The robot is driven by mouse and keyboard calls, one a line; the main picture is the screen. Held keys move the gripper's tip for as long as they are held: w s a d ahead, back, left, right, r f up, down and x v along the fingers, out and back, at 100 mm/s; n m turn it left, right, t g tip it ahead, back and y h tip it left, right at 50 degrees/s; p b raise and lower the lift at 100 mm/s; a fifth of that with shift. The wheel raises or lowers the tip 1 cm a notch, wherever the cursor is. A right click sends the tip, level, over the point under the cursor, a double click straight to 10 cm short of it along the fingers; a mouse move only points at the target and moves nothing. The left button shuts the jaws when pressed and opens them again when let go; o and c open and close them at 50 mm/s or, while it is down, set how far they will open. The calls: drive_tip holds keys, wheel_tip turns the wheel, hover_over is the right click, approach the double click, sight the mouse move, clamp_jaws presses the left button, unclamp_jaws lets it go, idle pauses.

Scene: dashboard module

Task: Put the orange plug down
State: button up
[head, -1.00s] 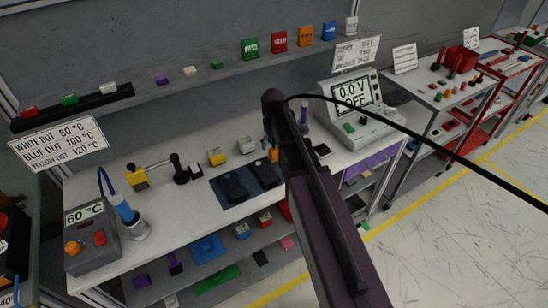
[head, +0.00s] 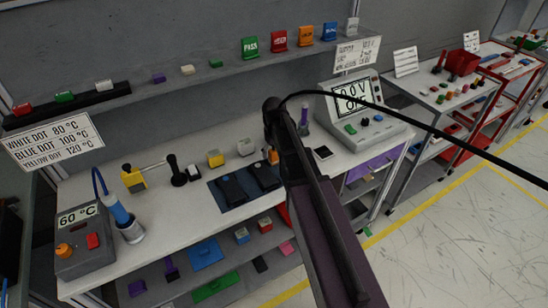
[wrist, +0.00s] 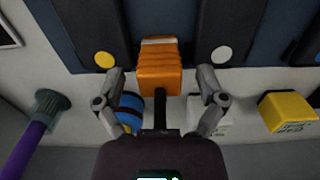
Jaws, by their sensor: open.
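The orange plug (wrist: 158,68) sits between my open fingers in the wrist view, with a gap on each side. Its far end overlaps the edge of the dark blue mat (wrist: 185,50) in that picture. In the head view only a small orange part of the plug (head: 273,156) shows beside my arm. My gripper (wrist: 160,84) is open around the plug. In the head view my arm hides the fingers. I cannot tell whether the plug's underside touches the surface.
Two dark modules (head: 232,188) lie on the mat. A yellow block (wrist: 287,111), a blue round thing (wrist: 131,108) and a purple-handled tool (wrist: 40,122) are near the gripper. The meter (head: 362,112) stands right of my arm. The bench front (head: 180,230) is clear.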

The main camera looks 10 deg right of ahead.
sight(274, 150)
clamp_jaws()
drive_tip(key=shift+r, duration=0.1)
idle(0.4)
wheel_tip(274, 150, up, 3)
drive_tip(key=p, duration=0.3)
drive_tip(key=shift+r, duration=0.1)
drive_tip(key=s+r+p, duration=0.1)
drive_tip(key=s+p, duration=0.1)
drive_tip(key=s, duration=1.4)
drive_tip(key=shift+r, duration=0.3)
drive_tip(key=shift+d, duration=0.1)
